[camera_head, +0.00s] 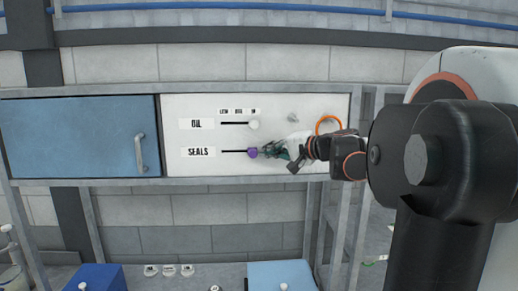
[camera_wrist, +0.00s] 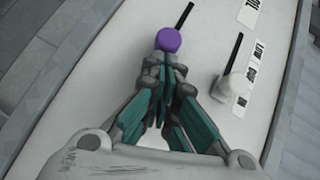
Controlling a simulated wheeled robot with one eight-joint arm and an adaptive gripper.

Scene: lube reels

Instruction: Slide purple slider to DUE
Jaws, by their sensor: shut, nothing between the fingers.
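The purple slider (camera_head: 253,153) is a round knob at the right end of the dark slot in the SEALS row of the white panel (camera_head: 185,165). It also shows in the wrist view (camera_wrist: 168,40). Three small labels (camera_head: 238,111) stand above the OIL row; their print is too small to read surely. My gripper (camera_head: 266,152) is just right of the purple slider. In the wrist view my gripper (camera_wrist: 165,62) is shut and empty, its fingertips right beside the knob. I cannot tell whether they touch it.
A white knob (camera_head: 254,125) sits at the right end of the OIL slot, close above. An orange ring (camera_head: 328,124) is on the panel's right. A blue cabinet door (camera_head: 80,137) with a handle is at the left. Blue boxes (camera_head: 282,275) stand below.

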